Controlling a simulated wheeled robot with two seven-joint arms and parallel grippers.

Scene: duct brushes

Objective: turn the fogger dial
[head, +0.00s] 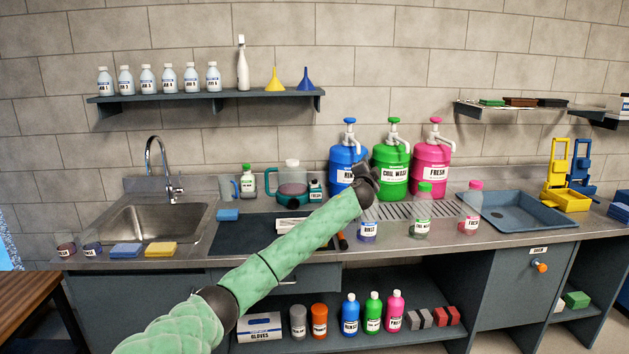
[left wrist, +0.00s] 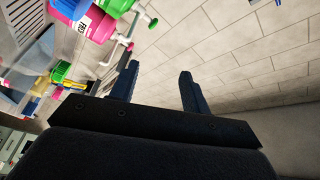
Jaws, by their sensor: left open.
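A teal-handled unit with a clear tank of dark liquid (head: 292,190), which looks like the fogger, stands on the counter left of the blue pump jug. Its small labelled teal part (head: 316,190) is on its right side; a dial is too small to make out. My left gripper (head: 367,175) is right of this unit, in front of the blue and green jugs. In the left wrist view my left gripper (left wrist: 160,84) is open, with nothing between its fingers and bare wall beyond. The fogger does not show there. My right gripper is out of view.
Blue (head: 345,152), green (head: 391,160) and pink (head: 430,160) pump jugs stand behind my gripper. The sink (head: 160,220) is left, a blue tray (head: 515,212) right. A bottle shelf (head: 225,96) hangs above.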

